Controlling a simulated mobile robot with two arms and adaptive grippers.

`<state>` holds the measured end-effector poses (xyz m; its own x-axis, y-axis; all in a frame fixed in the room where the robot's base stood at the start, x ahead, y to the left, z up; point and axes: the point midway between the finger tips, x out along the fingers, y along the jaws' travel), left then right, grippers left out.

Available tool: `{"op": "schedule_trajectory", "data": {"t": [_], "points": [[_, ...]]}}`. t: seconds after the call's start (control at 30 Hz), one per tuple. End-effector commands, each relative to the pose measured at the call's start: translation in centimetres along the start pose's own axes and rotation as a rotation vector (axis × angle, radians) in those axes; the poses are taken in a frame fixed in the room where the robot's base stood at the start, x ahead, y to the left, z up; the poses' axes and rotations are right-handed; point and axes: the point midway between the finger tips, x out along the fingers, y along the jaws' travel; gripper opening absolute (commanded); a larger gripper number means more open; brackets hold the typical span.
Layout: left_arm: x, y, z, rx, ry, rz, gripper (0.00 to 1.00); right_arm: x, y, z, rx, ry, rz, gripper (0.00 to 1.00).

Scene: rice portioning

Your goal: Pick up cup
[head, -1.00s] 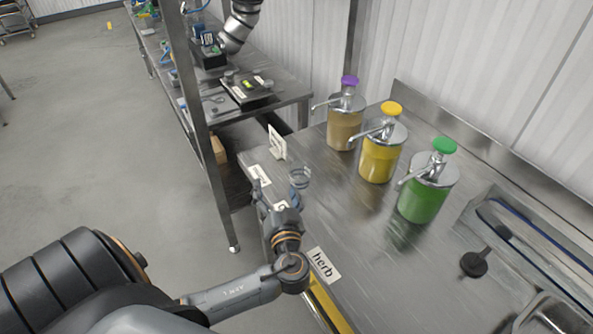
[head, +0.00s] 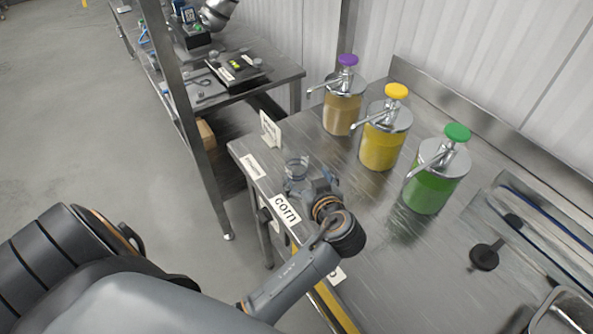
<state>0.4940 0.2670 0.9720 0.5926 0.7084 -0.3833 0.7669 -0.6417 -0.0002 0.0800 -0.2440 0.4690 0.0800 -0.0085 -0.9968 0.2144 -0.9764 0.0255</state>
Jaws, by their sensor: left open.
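A clear cup (head: 297,166) stands on the steel counter near its left edge, below the small white sign. My left gripper (head: 310,186) is open at the cup, its fingers at the cup's near side. The gripper and wrist partly hide the cup's lower part, and I cannot tell whether the fingers touch it. My right gripper is not in view.
Pump jars with a purple cap (head: 343,108), a yellow cap (head: 384,140) and a green cap (head: 436,178) stand right of the cup. A white sign (head: 270,129) stands behind it. A "corn" label (head: 286,209) lies at the counter's edge. The counter between cup and jars is clear.

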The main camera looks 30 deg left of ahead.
Motion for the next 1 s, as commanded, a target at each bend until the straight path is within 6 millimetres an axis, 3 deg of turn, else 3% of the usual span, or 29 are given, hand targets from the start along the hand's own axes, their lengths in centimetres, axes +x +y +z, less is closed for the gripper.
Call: {"op": "schedule_trajectory", "data": {"t": [0.27,0.53,0.83,0.87,1.0], "points": [[2.3,-0.2,-0.4,0.001,0.003,-0.001,0.81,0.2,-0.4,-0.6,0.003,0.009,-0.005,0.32],[6.1,-0.7,-0.8,0.002,0.002,0.0,0.81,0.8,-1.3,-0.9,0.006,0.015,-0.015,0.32],[6.6,-0.7,-1.0,0.0,-0.001,0.001,0.81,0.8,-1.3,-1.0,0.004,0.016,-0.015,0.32],[6.6,-0.7,-1.0,0.0,-0.001,0.001,0.79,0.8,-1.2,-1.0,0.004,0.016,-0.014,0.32],[6.6,-0.7,-0.9,0.001,-0.001,0.001,0.51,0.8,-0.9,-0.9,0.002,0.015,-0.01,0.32]]}}
